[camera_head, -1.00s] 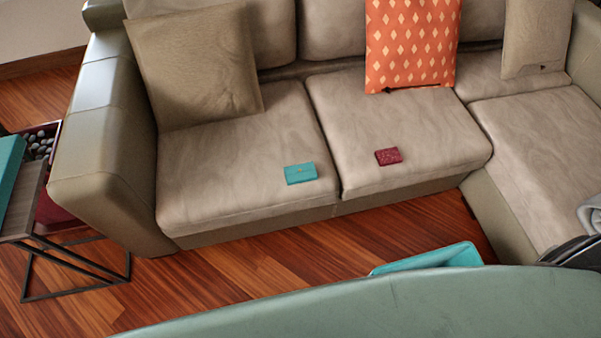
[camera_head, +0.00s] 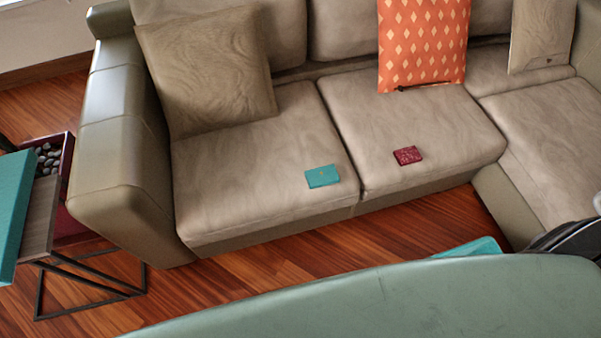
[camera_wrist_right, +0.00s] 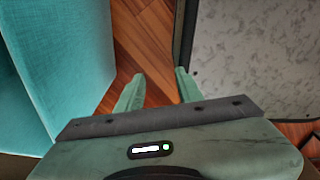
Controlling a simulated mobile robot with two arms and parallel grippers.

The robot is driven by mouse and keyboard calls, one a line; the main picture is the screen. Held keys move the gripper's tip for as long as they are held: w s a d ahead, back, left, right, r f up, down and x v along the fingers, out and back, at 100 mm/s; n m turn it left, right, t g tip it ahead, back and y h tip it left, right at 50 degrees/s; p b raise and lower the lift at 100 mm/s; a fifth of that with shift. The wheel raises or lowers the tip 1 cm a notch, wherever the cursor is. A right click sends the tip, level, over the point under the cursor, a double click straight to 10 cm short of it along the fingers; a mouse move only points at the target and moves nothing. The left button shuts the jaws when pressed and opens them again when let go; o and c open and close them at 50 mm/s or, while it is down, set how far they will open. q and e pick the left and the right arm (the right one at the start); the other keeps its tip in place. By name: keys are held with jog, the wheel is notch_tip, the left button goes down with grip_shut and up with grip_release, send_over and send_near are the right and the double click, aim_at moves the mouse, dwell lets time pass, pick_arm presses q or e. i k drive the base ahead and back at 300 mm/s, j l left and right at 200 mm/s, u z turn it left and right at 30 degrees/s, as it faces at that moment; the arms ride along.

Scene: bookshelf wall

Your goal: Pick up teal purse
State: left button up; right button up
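The teal purse (camera_head: 322,177) is a small flat teal rectangle. It lies on the left seat cushion of the sofa, near the cushion's front right corner, in the head view. My right gripper (camera_wrist_right: 158,84) shows in the right wrist view with its two fingers apart and only wood floor between them. The purse is not in the right wrist view, and neither gripper shows in the head view.
A dark red purse (camera_head: 408,156) lies on the neighbouring cushion of the sofa (camera_head: 235,180). A side table (camera_head: 42,215) stands at the left. Close to my right gripper are a teal surface (camera_wrist_right: 70,60) and a speckled pale panel (camera_wrist_right: 255,60).

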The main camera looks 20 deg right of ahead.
aim_at(322, 175)
jog(key=i+j+z, duration=0.1)
jog(key=j+z, duration=0.9)
jog(key=z, duration=0.15)
